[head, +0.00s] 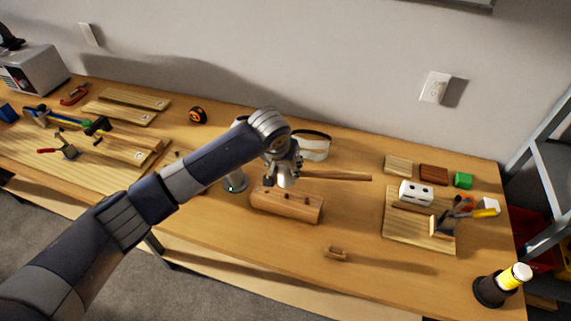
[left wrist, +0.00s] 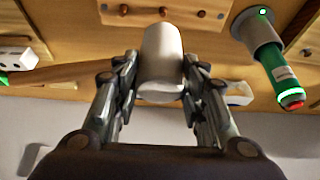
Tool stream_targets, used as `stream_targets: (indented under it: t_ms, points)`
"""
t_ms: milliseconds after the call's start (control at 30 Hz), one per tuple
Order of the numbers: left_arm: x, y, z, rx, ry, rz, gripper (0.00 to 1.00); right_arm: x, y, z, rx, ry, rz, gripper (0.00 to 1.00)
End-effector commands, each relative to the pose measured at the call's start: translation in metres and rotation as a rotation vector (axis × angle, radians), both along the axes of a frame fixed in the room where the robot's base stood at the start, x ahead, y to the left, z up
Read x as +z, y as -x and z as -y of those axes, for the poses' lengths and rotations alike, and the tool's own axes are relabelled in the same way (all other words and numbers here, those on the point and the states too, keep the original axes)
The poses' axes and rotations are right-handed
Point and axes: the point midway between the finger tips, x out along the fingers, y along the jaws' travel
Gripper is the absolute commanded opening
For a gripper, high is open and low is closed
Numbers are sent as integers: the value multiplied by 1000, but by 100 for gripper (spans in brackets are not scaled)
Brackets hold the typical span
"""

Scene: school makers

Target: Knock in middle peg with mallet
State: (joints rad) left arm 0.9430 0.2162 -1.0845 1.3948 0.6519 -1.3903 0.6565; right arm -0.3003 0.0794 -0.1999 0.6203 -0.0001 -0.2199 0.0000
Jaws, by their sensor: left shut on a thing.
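My left gripper (head: 283,172) is above the back of the wooden peg block (head: 287,205). It is shut on the mallet, whose wooden handle (head: 340,175) points right in the head view. In the left wrist view the fingers of my left gripper (left wrist: 162,78) flank the pale, rounded mallet head (left wrist: 162,48), and the handle (left wrist: 55,75) runs left. The peg block also shows at the top of that view (left wrist: 222,13), with dark pegs in a row; the middle peg (left wrist: 163,11) is just beyond the mallet head. My right gripper is not in view.
A grey-and-green device (left wrist: 270,55) stands close to the block. A small wooden piece (head: 335,254) lies in front. A board (head: 398,238) with a white block and tools is at right, and white-rimmed goggles (head: 315,146) lie behind. The front middle table is mostly clear.

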Motion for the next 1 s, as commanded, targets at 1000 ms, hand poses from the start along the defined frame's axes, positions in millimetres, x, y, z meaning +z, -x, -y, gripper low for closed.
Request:
stream_targets:
  t_ms: [1000]
  points:
    - [-51,-1,0,1,2,1,0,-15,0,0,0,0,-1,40]
